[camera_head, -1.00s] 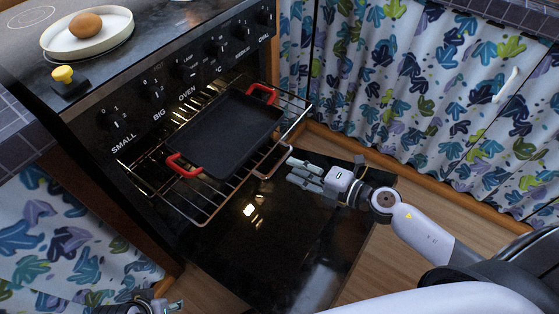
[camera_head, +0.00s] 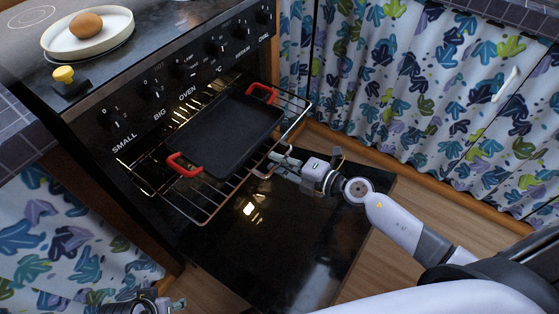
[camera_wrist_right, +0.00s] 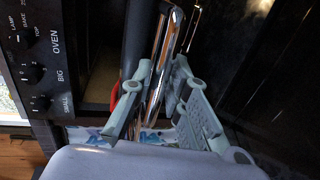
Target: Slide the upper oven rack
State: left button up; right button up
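The upper oven rack (camera_head: 207,216), a wire grid, sticks out of the oven above the lowered door. A black tray with red handles (camera_head: 225,132) lies on it. My right gripper (camera_head: 273,160) is at the rack's front edge, by its bent middle part. In the right wrist view, the fingers of my right gripper (camera_wrist_right: 162,88) are apart, with the shiny rack wires (camera_wrist_right: 167,45) between them. I cannot tell whether they touch. My left gripper (camera_head: 172,304) shows only in part at the bottom left; its fingers are unclear.
The dark oven door (camera_head: 280,240) lies open below the rack. A plate (camera_head: 88,36) with an egg (camera_head: 86,25) stands on the stovetop, near a yellow-topped timer (camera_head: 64,75). Curtained cabinets (camera_head: 420,90) stand at the right. Wooden floor (camera_head: 385,250) is beside the door.

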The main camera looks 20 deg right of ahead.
grip_shut()
dwell(0.5)
